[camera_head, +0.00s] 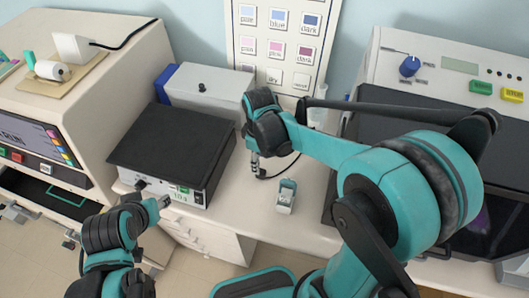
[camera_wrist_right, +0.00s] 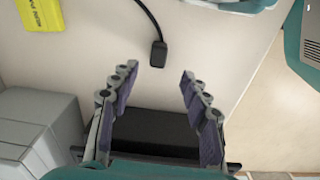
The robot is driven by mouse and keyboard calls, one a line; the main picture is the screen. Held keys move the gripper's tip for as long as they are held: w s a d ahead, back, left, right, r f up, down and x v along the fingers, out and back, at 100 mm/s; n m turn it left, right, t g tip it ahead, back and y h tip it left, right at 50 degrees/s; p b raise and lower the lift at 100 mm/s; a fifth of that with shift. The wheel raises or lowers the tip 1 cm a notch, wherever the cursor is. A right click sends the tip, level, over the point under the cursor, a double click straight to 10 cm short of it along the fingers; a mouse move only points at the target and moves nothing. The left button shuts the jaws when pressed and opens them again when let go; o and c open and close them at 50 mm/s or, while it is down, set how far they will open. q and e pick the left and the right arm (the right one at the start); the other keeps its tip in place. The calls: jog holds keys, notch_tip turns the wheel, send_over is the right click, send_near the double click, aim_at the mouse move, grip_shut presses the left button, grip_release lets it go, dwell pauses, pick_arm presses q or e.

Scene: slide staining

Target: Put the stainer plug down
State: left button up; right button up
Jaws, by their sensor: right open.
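The stainer plug, a small black plug (camera_wrist_right: 158,54) on a black cord, lies on the pale bench top in the right wrist view, beyond my right fingertips and apart from them. My right gripper (camera_wrist_right: 157,78) is open, with nothing between its fingers. In the head view my right gripper (camera_head: 254,160) points down at the bench beside the dark-topped hot plate, and a black cord (camera_head: 284,170) curves close to it. The plug itself is hard to make out there. My left gripper (camera_head: 163,202) is near the hot plate's front; its fingers are too small to judge.
The hot plate (camera_head: 170,140) stands left of my right gripper. A small white and teal device (camera_head: 286,196) sits on the bench to the right. A large machine (camera_head: 450,65) with a blue knob stands at the right.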

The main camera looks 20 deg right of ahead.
aim_at(261, 173)
jog(key=shift+w+a+f+n, duration=0.1)
jog(key=shift+w+f+n, duration=0.05)
jog(key=shift+w+n, duration=0.2)
jog(key=shift+f, duration=0.35)
notch_tip(261, 173, down, 7)
jog(key=b, duration=0.3)
jog(key=shift+a, duration=0.1)
grip_shut()
